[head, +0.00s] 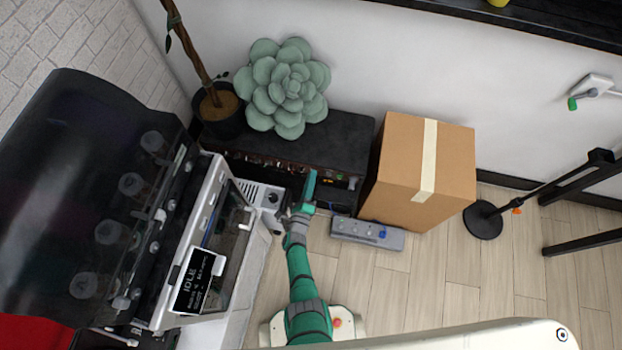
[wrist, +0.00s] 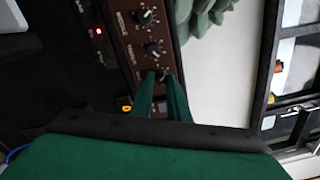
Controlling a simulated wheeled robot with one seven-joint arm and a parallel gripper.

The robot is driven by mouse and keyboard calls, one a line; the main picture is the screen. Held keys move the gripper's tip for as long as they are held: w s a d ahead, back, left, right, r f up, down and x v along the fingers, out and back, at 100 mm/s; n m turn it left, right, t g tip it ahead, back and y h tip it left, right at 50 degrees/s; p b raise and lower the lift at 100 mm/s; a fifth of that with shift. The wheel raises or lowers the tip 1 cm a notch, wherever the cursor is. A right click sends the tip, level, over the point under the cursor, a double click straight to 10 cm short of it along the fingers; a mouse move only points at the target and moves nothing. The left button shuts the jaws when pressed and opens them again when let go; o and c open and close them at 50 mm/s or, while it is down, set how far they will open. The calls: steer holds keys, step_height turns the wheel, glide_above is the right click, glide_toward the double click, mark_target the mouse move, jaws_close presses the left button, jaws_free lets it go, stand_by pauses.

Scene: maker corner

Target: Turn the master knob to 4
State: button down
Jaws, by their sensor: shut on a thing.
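The black amplifier (head: 340,138) stands against the wall in the head view, with a row of small knobs along its front edge. In the wrist view its brown control panel (wrist: 133,45) carries black knobs with white marks, one near the top (wrist: 146,16) and one below it (wrist: 153,49). My gripper (head: 308,190) is at the amplifier's front. In the wrist view its green fingers (wrist: 163,80) are shut on a lower knob, which they mostly hide. I cannot read that knob's label or its setting.
A succulent (head: 285,85) and a potted plant (head: 222,112) are by the amplifier. A cardboard box (head: 400,165) stands right of it, with a grey pedal strip (head: 367,234) on the floor. A large machine (head: 215,235) with a raised dark lid is close on the left.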

steer(key=c, duration=2)
jaws_free()
steer(key=v, duration=1)
steer(key=shift+s+a, duration=0.1)
steer(key=shift+s, duration=0.3)
